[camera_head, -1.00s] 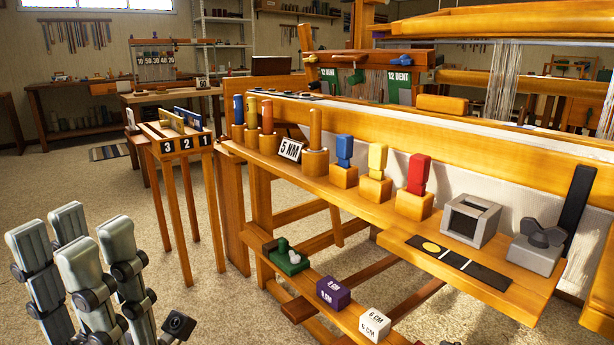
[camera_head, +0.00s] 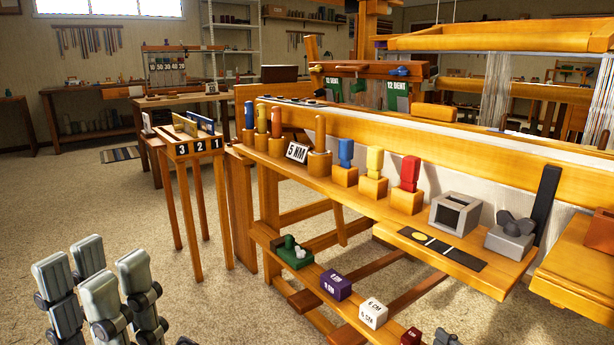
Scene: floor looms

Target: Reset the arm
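My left gripper (camera_head: 93,277) is at the lower left of the head view, with its grey, dark-jointed fingers pointing up. The fingers stand apart and nothing is between them. It is over the bare carpet, clear of the loom bench and the small numbered stand. Its base is cut off by the bottom edge. My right gripper is not in view.
The wooden loom bench (camera_head: 385,215) fills the right, holding colored pegs in blocks and a grey box (camera_head: 456,213). Its lower shelf holds a purple block (camera_head: 336,285) and a white block (camera_head: 373,313). The numbered stand (camera_head: 197,148) is left of it. Carpet is free at left.

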